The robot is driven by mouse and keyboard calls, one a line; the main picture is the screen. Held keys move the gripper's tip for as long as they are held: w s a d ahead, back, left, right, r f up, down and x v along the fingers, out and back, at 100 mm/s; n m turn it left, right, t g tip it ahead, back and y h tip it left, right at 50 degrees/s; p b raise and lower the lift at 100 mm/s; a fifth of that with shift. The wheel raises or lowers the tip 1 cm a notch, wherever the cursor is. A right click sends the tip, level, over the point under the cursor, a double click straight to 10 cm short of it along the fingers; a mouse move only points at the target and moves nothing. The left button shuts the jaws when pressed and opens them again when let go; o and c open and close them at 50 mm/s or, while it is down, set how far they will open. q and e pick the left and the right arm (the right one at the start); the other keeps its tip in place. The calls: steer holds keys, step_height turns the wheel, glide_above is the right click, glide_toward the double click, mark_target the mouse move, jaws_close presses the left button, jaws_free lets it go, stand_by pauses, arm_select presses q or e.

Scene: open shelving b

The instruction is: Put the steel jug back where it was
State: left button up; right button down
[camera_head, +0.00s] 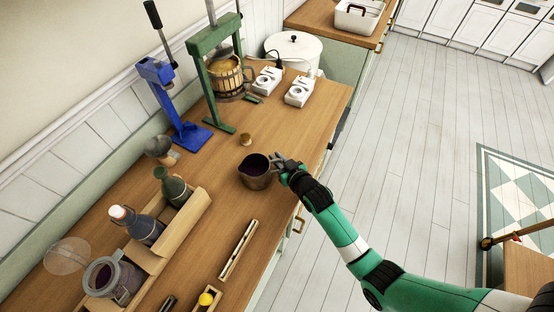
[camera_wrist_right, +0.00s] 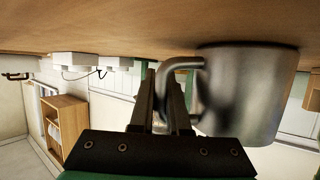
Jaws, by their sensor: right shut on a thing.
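The steel jug (camera_head: 256,181) is upright at the middle of the wooden counter, with dark purple contents inside. It also shows large in the right wrist view (camera_wrist_right: 250,95), where its base is at or very close to the wood; I cannot tell whether it touches. My right gripper (camera_head: 283,164) reaches in from the counter's front side and is shut on the jug's handle (camera_wrist_right: 183,66). The fingers partly hide the handle. My left gripper is not in view.
A small cork-coloured piece (camera_head: 246,139) stands behind the jug. A wooden crate (camera_head: 187,220) with bottles, a jar (camera_head: 112,279) and a narrow tray (camera_head: 238,250) lie nearer. A blue corking stand (camera_head: 187,134) and green press (camera_head: 216,90) stand at the wall side.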

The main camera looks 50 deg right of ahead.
steer(key=shift+w+r, duration=0.1)
steer(key=shift+r, duration=0.05)
steer(key=c, duration=1.3)
jaws_free()
steer(key=shift+f, duration=0.2)
steer(key=o, duration=0.4)
steer(key=shift+r, duration=0.3)
steer(key=p+v, duration=0.3)
steer(key=v, duration=0.9)
steer(key=shift+f+p, duration=0.1)
steer(key=shift+p, duration=0.25)
